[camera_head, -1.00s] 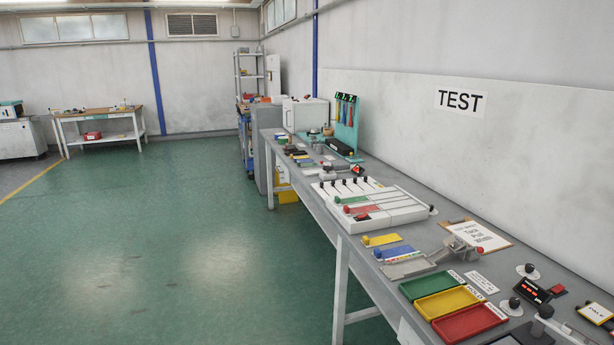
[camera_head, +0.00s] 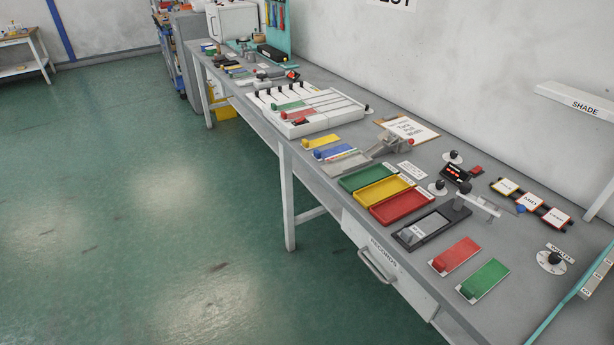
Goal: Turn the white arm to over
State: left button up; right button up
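A pale bar (camera_head: 478,204) on a short post stands on the long grey bench, right of the coloured trays; it may be the white arm. A small blue tip (camera_head: 520,208) shows near its right end; I cannot tell if they are joined. Beside it lies a dark rack with a yellow-edged card (camera_head: 505,187), a middle card (camera_head: 531,202) and a red-edged card (camera_head: 558,217). The card words are too small to read surely. The blue tip is closest to the middle card. Neither gripper is in view.
The grey bench (camera_head: 340,212) runs from far left to near right along the wall. Green, yellow and red trays (camera_head: 403,206), a dark panel (camera_head: 432,227), and red and green plates (camera_head: 483,280) lie nearby. A drawer handle (camera_head: 378,267) juts from the front. The floor at left is clear.

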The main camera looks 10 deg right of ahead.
aim_at(466, 188)
jog(key=z, duration=1.65)
